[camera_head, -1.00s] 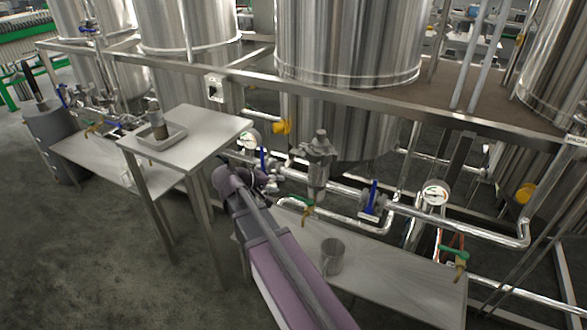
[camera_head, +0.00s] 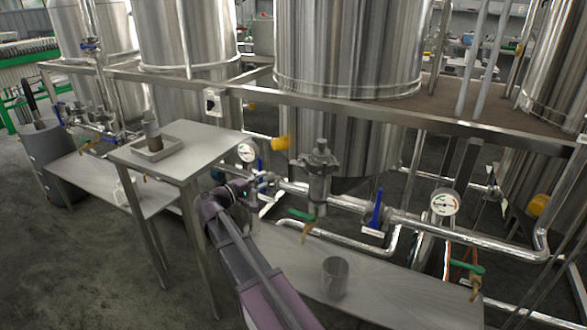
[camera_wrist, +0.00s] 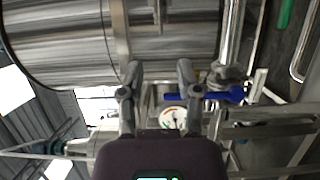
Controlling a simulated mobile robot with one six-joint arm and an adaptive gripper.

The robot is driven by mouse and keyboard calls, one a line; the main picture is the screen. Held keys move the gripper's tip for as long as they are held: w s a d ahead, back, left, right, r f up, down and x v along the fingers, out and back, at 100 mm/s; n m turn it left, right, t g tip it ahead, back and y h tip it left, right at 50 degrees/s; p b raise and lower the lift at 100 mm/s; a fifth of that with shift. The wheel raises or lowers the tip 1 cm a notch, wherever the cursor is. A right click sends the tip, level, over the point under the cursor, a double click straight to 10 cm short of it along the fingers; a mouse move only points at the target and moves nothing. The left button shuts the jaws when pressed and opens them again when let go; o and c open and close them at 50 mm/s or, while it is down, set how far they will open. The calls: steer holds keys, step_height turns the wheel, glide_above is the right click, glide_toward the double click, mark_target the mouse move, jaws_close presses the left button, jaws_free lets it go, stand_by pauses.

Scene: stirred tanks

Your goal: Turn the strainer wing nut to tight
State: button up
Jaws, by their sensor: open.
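The strainer (camera_head: 319,180) is a grey metal body on the steel pipe in front of the middle tank, with a knobbed top. The wing nut appears to be at that top (camera_head: 320,147), but its wings are too small to make out. My gripper (camera_wrist: 160,78) is open and empty in the wrist view, its two fingers apart before the tank and pipes. In the head view my arm reaches up left of the strainer, its end near the pipe and clear of the strainer top. I cannot identify the strainer in the wrist view.
A blue-handled valve (camera_head: 376,212) and a gauge (camera_head: 444,203) are right of the strainer. A green-handled valve (camera_head: 301,215) sits below it. A metal cup (camera_head: 335,275) stands on the low bench. A raised table (camera_head: 205,140) with a tray is left of my arm.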

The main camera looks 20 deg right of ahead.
mark_target(295, 165)
steer(key=x, duration=1.4)
steer(key=shift+s, duration=0.1)
steer(key=shift+a, duration=0.1)
jaws_close()
steer(key=shift+a, duration=0.1)
